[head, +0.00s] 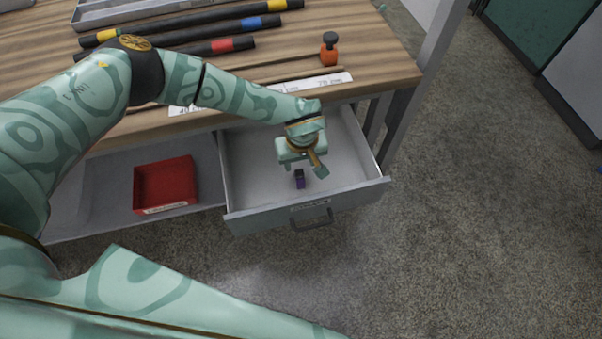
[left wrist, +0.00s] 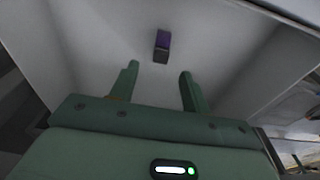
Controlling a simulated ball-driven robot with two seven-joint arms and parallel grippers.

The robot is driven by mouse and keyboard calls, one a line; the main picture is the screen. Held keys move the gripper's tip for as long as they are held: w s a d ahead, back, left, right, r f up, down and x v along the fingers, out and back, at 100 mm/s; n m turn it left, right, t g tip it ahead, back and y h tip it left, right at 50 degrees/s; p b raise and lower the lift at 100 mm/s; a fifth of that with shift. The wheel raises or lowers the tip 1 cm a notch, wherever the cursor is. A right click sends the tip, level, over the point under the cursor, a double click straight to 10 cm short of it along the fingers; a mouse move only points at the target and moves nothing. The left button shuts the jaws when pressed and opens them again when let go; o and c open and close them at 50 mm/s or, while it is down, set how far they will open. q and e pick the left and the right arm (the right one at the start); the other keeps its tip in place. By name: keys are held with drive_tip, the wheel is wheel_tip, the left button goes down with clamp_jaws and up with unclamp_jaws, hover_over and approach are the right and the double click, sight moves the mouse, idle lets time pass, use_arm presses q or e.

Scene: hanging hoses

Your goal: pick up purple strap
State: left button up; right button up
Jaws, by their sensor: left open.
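The purple strap (head: 299,179) is a small purple and dark piece lying on the floor of the open drawer (head: 245,175). In the left wrist view the strap (left wrist: 162,46) lies beyond the fingertips, roughly midway between them. My left gripper (head: 309,171) is over the drawer, just above and beside the strap, and its jaws point down. In the left wrist view the gripper (left wrist: 158,80) is open, with nothing between its fingers. It appears apart from the strap. My right gripper is in neither view.
The drawer's front wall with its handle (head: 312,219) and its side walls surround the gripper. The wooden tabletop (head: 375,68) overhangs behind, with hoses (head: 190,32) and an orange-black item (head: 328,50). A red bin (head: 165,184) sits left of the drawer. Open floor lies right.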

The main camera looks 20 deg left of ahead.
sight(299, 172)
use_arm(q)
wheel_tip(299, 172, down, 2)
drive_tip(key=shift+w+a+f, duration=0.1)
drive_tip(key=shift+f, duration=0.05)
drive_tip(key=shift+f+b, duration=0.4)
drive_tip(key=shift+f, duration=0.3)
wheel_tip(299, 172, down, 4)
drive_tip(key=b, duration=0.3)
drive_tip(key=shift+w+a+f, duration=0.1)
drive_tip(key=shift+a+f, duration=0.05)
drive_tip(key=shift+w+f, duration=0.1)
drive_tip(key=shift+f, duration=0.1)
drive_tip(key=shift+r, duration=0.25)
clamp_jaws()
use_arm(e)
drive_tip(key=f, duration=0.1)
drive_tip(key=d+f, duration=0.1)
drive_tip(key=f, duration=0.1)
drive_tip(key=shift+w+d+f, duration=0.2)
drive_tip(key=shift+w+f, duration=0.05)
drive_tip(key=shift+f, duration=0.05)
